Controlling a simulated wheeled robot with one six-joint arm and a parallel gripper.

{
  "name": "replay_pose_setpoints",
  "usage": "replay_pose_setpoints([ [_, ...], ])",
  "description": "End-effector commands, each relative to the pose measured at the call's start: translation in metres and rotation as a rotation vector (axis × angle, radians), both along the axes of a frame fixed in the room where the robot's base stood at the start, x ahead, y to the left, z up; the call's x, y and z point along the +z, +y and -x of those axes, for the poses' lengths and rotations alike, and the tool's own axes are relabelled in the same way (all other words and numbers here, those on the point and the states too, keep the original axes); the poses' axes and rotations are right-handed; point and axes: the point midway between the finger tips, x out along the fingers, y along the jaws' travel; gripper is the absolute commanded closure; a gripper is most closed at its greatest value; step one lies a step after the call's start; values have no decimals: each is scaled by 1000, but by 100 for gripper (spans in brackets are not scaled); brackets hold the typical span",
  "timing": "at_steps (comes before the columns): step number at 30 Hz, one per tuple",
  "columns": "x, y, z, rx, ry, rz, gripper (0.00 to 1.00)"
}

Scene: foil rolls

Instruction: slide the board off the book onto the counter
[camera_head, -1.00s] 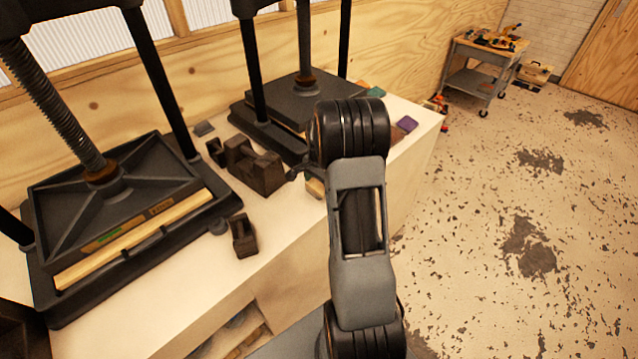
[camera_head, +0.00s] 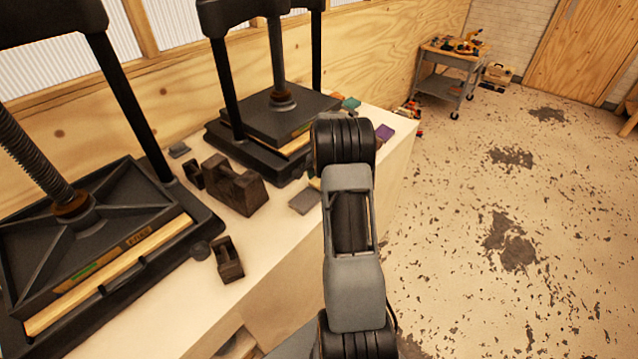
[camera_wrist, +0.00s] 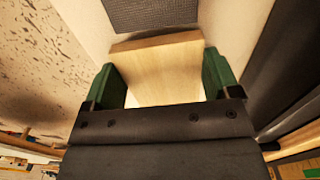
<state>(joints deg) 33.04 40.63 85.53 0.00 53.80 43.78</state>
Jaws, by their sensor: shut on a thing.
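My gripper (camera_wrist: 160,85) shows in the wrist view, with one green finger on each side of a pale wooden board (camera_wrist: 158,65). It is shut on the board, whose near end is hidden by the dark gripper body. The board is over the pale counter (camera_wrist: 235,30). In the head view my arm hides the gripper and most of the board. I cannot make out for sure the book named in the task, nor whether the board touches it.
A grey flat piece (camera_head: 305,200) lies on the counter left of my arm. Dark blocks (camera_head: 235,183) and a smaller dark block (camera_head: 227,260) stand nearby. Two black presses (camera_head: 275,125) (camera_head: 75,235) line the wall side. Purple (camera_head: 384,131) and teal (camera_head: 350,103) items lie behind. Open floor is right.

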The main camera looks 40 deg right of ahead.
Motion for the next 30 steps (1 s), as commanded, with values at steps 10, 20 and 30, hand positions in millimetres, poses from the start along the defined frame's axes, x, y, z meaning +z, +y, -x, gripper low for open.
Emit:
replay_pose_setpoints([
  [10, 0, -7, -2, 5, 1, -1, 42],
  [20, 0, -7, -2, 5, 0, 0, 13],
  [30, 0, -7, -2, 4, 0, 0, 0],
])
